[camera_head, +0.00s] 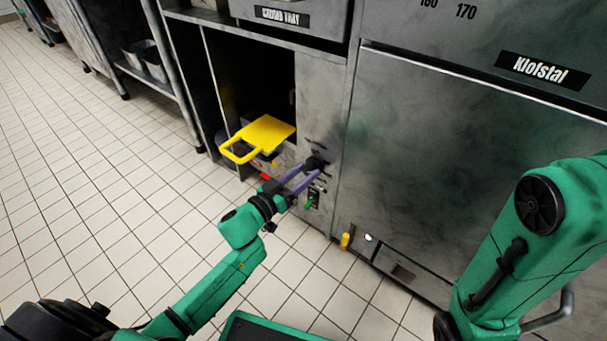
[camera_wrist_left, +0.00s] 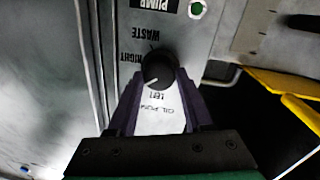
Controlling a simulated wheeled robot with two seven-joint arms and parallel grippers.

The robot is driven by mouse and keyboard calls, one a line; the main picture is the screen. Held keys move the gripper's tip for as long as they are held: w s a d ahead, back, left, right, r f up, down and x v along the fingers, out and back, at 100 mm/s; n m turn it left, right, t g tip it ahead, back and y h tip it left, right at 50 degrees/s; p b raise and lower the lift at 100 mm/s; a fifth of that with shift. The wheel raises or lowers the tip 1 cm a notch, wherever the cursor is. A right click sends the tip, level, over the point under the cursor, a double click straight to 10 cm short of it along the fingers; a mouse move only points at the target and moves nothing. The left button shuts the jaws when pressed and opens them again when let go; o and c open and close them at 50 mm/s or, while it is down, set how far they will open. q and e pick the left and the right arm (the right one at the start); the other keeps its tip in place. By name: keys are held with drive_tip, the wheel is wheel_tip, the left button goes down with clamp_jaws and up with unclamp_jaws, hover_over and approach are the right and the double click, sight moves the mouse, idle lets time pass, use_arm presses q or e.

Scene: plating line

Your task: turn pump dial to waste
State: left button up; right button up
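The pump dial (camera_head: 316,162) is a black round knob on the steel front panel. The word WASTE (camera_wrist_left: 151,36) is above the dial in that view. My left gripper (camera_head: 312,171) reaches the panel, and its two purple fingers sit on either side of the knob, seemingly touching it. My right arm shows at the right, but its gripper is out of view.
A yellow handled piece (camera_head: 265,134) sticks out of the open cabinet left of the dial. A red handle (camera_head: 265,176) and a green handle (camera_head: 308,204) are close to my left gripper. A yellow knob (camera_head: 346,240) is low on the front. The tiled floor at left is clear.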

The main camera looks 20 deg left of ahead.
use_arm(q)
clamp_jaws()
